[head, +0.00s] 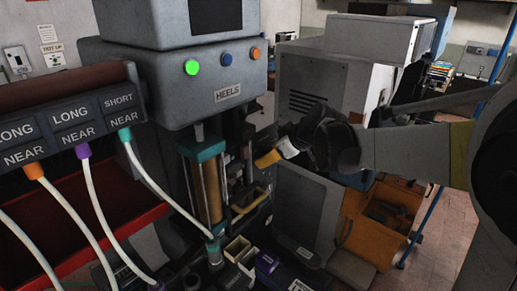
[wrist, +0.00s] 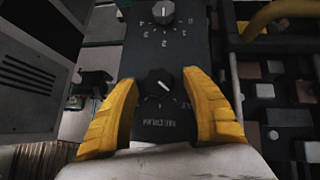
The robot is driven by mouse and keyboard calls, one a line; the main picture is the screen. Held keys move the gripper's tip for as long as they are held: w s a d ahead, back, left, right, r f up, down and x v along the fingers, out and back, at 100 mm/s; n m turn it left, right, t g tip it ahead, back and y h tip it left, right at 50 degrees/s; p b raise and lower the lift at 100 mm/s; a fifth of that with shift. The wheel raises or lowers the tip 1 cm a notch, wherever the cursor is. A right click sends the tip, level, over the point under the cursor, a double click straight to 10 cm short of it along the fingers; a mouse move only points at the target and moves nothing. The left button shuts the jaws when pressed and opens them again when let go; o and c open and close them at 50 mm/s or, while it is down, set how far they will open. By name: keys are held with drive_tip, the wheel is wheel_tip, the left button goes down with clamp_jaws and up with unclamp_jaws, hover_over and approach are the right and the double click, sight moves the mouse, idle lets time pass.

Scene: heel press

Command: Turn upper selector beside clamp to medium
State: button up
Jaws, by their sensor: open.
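A dark panel (wrist: 181,55) with two black selector knobs shows in the wrist view. One knob (wrist: 158,80) is at mid-picture, with a pale pointer mark slanting to the lower right and a label like MEDIUM below it. The other knob (wrist: 163,12) is at the top edge, ringed by numbers. The lettering looks inverted, so I cannot tell surely which is the upper selector. My gripper (wrist: 161,77) is open, its yellow fingers on either side of the middle knob; contact is unclear. In the head view my gripper (head: 269,158) is beside the press; the knobs are hidden there.
The grey press (head: 160,90) labelled HEELS has a brass cylinder (head: 208,190) left of my gripper. A yellow handle (head: 252,202) is just below it. A grey cabinet (head: 305,215) stands to the right. Cables hang from a labelled rack (head: 70,110) at left.

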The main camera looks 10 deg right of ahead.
drive_tip(key=shift+w+f, duration=0.15)
drive_tip(key=shift+w, duration=0.1)
drive_tip(key=shift+s, duration=0.1)
drive_tip(key=c, duration=1.2)
drive_tip(key=m+g+y+b, duration=0.1)
drive_tip(key=y, duration=0.1)
drive_tip(key=m+g+y+b, duration=0.1)
drive_tip(key=y, duration=0.1)
drive_tip(key=shift+d+f+m+g+b, duration=0.1)
drive_tip(key=shift+d+m+g+b, duration=0.05)
drive_tip(key=shift+m+g+b, duration=0.2)
drive_tip(key=shift+m+g+y+b, duration=0.7)
drive_tip(key=shift+y+b, duration=0.2)
drive_tip(key=shift+y, duration=0.4)
drive_tip(key=o, duration=1.2)
